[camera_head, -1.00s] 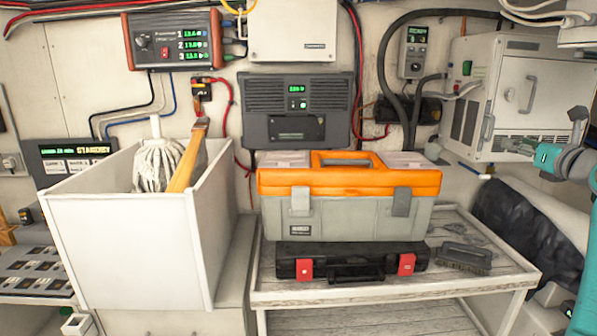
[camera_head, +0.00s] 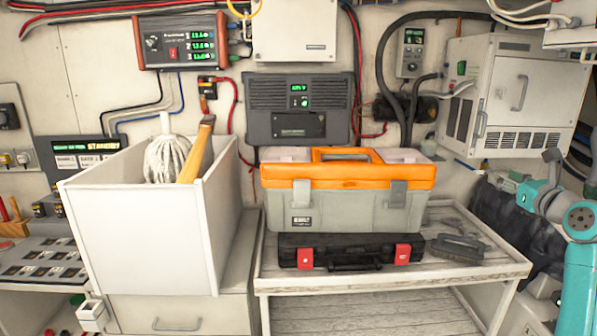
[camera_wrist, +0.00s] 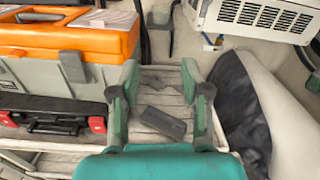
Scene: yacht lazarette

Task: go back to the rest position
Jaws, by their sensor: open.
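My gripper (camera_wrist: 160,100) is open and empty in the wrist view, its two fingers apart with the wooden bench top and a dark brush (camera_wrist: 163,122) visible between and beyond them. In the head view my gripper (camera_head: 538,180) is at the right edge, in front of the white cabinet's lower side and right of the bench (camera_head: 400,285). The brush (camera_head: 458,247) lies on the bench's right part. No object is held.
A white bin (camera_head: 140,235) with a mop (camera_head: 166,158) stands left. A white cabinet (camera_head: 520,95) hangs at the right wall.

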